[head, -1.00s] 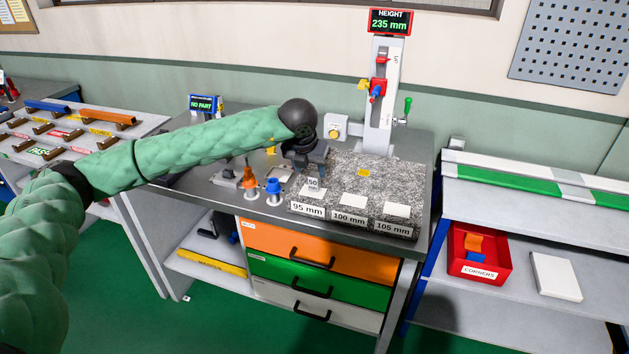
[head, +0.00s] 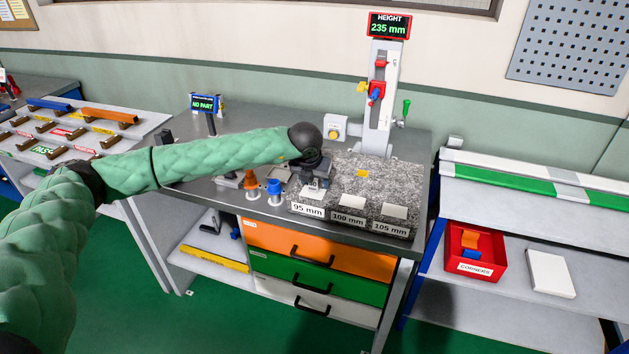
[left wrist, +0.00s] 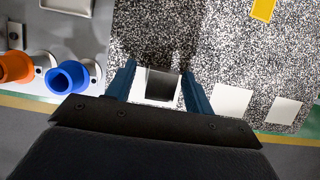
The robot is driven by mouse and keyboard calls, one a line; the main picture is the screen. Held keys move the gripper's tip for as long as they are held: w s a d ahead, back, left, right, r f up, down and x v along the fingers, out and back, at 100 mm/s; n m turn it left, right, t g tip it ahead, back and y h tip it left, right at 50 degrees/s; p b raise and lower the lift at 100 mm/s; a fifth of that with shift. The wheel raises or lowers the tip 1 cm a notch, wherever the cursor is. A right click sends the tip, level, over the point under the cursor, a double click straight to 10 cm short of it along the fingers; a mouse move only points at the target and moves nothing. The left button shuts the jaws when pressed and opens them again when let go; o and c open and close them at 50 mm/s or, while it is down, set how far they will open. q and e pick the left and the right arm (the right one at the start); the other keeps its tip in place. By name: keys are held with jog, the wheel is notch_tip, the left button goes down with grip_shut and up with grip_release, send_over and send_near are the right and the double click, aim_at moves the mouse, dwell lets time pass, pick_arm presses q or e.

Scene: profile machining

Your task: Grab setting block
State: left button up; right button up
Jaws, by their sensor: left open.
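The setting block (head: 313,188) is a small grey block standing at the 95 mm spot on the speckled granite plate (head: 350,180). In the head view my left gripper (head: 315,181) is right above it and hides most of it. In the left wrist view the block (left wrist: 160,85) lies between the two spread blue fingers of the gripper (left wrist: 158,70). The gripper is open, with a finger on each side of the block. Whether either finger touches it, I cannot tell. My right gripper is not in view.
Beside the plate stand an orange part (head: 251,187) and a blue part (head: 274,191). The height gauge (head: 380,100) rises behind it. White pads mark the 100 mm (head: 352,202) and 105 mm (head: 394,211) spots, which are clear. A red corners bin (head: 475,255) sits on the right shelf.

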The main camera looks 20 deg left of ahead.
pick_arm(q)
jog(key=shift+c, duration=0.4)
grip_shut()
jog(key=shift+r, duration=0.2)
